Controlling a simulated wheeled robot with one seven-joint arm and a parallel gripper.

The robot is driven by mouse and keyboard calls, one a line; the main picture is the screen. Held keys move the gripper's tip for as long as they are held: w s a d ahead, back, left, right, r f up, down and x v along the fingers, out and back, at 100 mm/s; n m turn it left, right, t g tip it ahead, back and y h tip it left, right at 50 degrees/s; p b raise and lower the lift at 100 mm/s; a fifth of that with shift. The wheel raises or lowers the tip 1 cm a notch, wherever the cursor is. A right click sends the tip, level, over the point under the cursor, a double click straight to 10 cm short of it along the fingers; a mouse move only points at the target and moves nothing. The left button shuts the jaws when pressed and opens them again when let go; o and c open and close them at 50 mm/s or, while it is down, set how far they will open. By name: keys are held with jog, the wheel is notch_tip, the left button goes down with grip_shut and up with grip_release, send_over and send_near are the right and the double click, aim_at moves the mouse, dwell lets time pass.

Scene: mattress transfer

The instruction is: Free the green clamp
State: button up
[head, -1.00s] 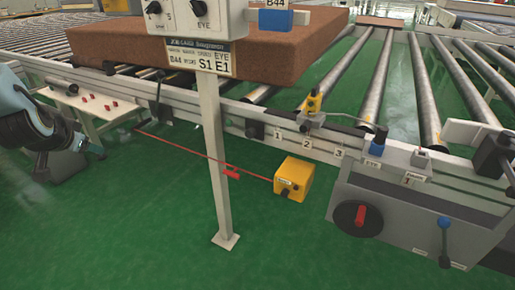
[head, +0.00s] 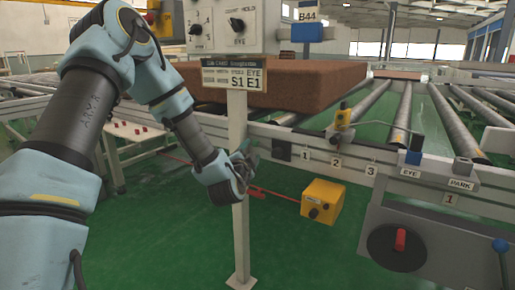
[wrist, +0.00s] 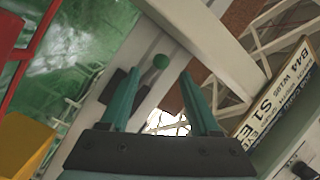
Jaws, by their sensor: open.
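My gripper (head: 245,156) is in front of the white post, close to the rail of the conveyor in the head view. In the wrist view its two teal fingers (wrist: 161,72) are spread with nothing held between them. In the head view no green clamp can be told apart at the gripper. A dark block (wrist: 115,84) is beside the left finger.
The white post (head: 240,235) carries a sign (head: 232,77) close to my gripper. A brown mattress (head: 330,90) lies on the rollers behind. A yellow stop (head: 343,118) stands on the rail.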

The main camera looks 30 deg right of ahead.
aim_at(255, 145)
jog(key=x, duration=0.5)
jog(key=shift+w+d, duration=0.2)
jog(key=shift+w, duration=0.2)
jog(key=shift+c, duration=0.2)
grip_shut()
dwell(0.9)
